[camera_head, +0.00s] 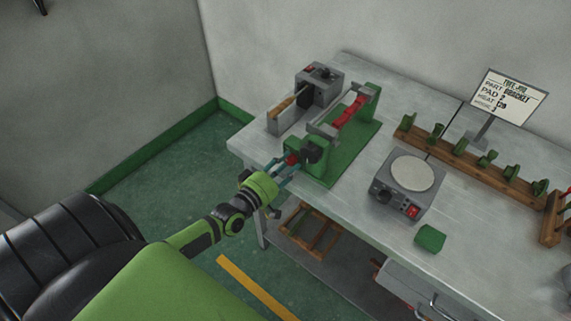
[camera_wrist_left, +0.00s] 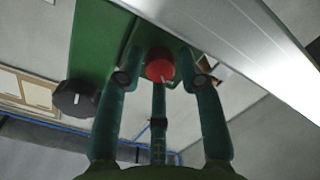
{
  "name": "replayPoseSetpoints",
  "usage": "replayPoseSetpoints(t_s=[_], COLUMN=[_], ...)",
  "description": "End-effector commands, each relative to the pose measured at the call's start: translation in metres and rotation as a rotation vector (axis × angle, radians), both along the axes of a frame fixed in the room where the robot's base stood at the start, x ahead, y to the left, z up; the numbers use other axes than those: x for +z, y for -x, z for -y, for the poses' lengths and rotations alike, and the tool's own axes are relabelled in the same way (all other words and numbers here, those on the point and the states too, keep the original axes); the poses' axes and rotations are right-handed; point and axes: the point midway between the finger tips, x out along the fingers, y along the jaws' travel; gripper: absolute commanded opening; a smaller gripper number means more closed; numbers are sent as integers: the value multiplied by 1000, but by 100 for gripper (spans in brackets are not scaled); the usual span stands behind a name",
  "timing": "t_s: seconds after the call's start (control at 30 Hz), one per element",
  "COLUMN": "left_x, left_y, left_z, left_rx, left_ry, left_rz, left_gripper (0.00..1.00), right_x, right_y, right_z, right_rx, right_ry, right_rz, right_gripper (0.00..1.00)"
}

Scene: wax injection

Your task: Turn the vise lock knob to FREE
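The green vise (camera_head: 330,165) stands near the left end of the workbench. I cannot tell which label either points to. My left gripper (camera_head: 286,170) is at the red knob, fingers spread around it. In the wrist view the gripper (camera_wrist_left: 160,82) shows gaps on both sides of it. My right gripper is not in view.
A grey device (camera_head: 320,84) stands behind the vise. A hotplate-like unit (camera_head: 411,176), a green block (camera_head: 430,238) and a rack of green pieces (camera_head: 470,160) are to the right. A sign (camera_head: 505,97) stands at the back. The bench front is mostly clear.

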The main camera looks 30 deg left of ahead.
Motion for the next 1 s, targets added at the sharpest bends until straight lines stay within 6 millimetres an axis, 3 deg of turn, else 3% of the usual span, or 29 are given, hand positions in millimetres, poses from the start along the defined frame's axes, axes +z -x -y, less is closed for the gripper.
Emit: replayPoseSetpoints(t_s=[0.37, 0.8, 1.0], left_x=[0, 4, 6], left_y=[8, 92, 115], left_z=[-1, -7, -9], left_rx=[0, 0, 0], left_ry=[-2, -1, -2], left_rz=[0, -4, -1], left_gripper=[38, 38, 38], right_x=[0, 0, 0], right_y=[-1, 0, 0], right_z=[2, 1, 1], right_rx=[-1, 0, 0], right_ry=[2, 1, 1], right_rz=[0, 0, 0], right_gripper=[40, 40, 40])
